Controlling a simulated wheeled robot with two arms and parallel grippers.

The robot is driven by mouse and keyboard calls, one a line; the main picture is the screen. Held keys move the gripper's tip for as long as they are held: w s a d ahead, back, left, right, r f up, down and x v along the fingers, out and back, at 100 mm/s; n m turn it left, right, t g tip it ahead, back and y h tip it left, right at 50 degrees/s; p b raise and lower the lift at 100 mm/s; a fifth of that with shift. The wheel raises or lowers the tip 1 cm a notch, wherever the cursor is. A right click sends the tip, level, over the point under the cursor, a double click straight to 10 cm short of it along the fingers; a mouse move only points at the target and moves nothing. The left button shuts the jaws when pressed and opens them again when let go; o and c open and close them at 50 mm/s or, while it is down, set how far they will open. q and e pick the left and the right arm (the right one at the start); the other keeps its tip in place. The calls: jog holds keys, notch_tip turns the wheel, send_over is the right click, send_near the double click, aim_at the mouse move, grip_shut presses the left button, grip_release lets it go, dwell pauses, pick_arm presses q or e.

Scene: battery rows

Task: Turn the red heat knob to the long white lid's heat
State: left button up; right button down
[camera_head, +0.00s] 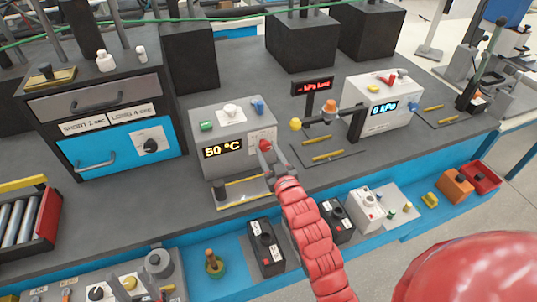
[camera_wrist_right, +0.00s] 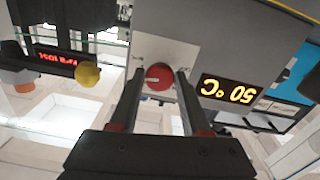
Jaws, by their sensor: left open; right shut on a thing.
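The red heat knob (camera_head: 265,145) is on the front of a grey heater box (camera_head: 232,122), right of its yellow display (camera_head: 222,147), which reads 50 °C. The display shows upside down in the right wrist view (camera_wrist_right: 229,91). My right gripper (camera_wrist_right: 158,80) is shut on the knob (camera_wrist_right: 158,75), one finger on each side; a light mark shows on the knob's face. I cannot make out a long white lid for certain.
A cabinet (camera_head: 105,105) at left carries SHORT and LONG labels (camera_head: 103,122); their smaller text is unclear. Small white containers (camera_head: 104,61) stand on it. Right of the heater are a red-lettered sign (camera_head: 312,87) and a white box (camera_head: 384,97). Black switch boxes (camera_head: 265,248) line the front.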

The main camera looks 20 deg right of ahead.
jog(key=shift+f+m+b, duration=0.2)
jog(key=shift+m+b, duration=0.1)
jog(key=shift+m, duration=0.5)
jog(key=shift+c, duration=2)
grip_release()
jog(key=shift+r, duration=0.1)
jog(key=s+p, duration=0.6)
jog(key=s, duration=1.1)
jog(key=shift+s+d, duration=0.2)
jog(key=shift+d, duration=0.05)
jog(key=shift+r, duration=0.1)
